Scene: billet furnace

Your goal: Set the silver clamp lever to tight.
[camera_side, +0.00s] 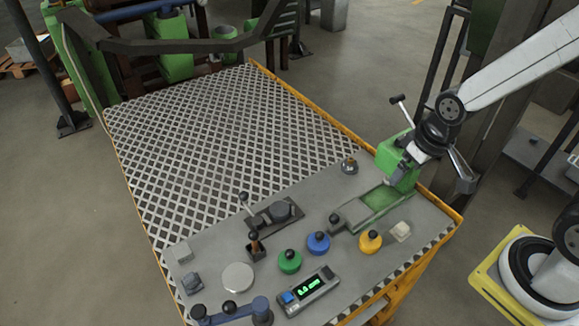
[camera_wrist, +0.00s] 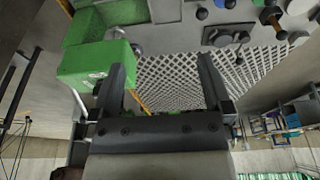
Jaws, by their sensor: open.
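The lever I take as the silver clamp lever (camera_side: 249,207) is a thin silver rod with a dark knob. It rises, leaning left, from a dark plate beside a grey round part in the side view. It also shows small in the wrist view (camera_wrist: 240,49), at the upper right. Whether its setting is tight cannot be read. My gripper (camera_side: 432,143) is at the right, over the green vise-like block, well away from this lever. In the wrist view my gripper (camera_wrist: 160,63) has its two fingers wide apart with nothing between them.
The green block (camera_wrist: 95,68) is close beside one finger. A lever with a brown stem (camera_side: 255,239) stands just in front of the plate. Green (camera_side: 289,262), blue (camera_side: 318,244) and yellow (camera_side: 370,242) knobbed parts and a display (camera_side: 309,291) are nearby. The patterned surface (camera_side: 220,140) is clear.

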